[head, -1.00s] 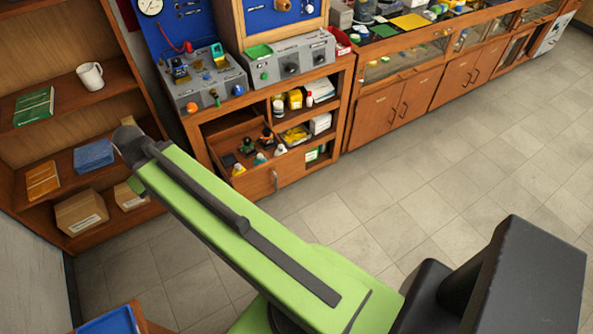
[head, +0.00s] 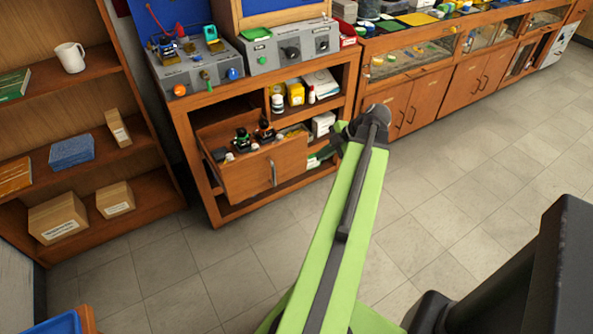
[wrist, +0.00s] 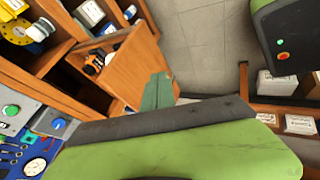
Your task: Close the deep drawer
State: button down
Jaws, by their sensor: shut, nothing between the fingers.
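The deep drawer, its wooden front (head: 255,175) bearing an upright metal handle (head: 273,174), stands pulled out of the wooden bench cabinet in the head view. Small dark bottles and other items show inside it. In the wrist view the drawer front (wrist: 133,68) lies just beyond my fingers. My gripper (head: 322,154) is beside the right end of the drawer in the head view, partly hidden by my arm. In the wrist view my gripper (wrist: 160,80) shows green fingers closed together and empty, overlapping the drawer front's edge. I cannot tell whether they touch it.
A shelf unit (head: 150,190) with cardboard boxes stands left of the bench. Open shelves (head: 262,80) with bottles and boxes sit above the drawer. A long row of cabinets (head: 445,90) runs to the right. The tiled floor (head: 450,210) in front is clear.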

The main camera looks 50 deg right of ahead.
aim_at(291, 165)
jog(key=w+f+b, duration=0.2)
jog(key=w, duration=0.1)
jog(key=w+f+b, duration=0.2)
jog(key=f+b, duration=0.1)
jog(key=w+f+b, duration=0.3)
jog(key=shift+w+a, duration=0.25)
jog(key=shift+w, duration=0.05)
jog(key=shift+w+d+r, duration=0.1)
jog(key=shift+w, duration=0.3)
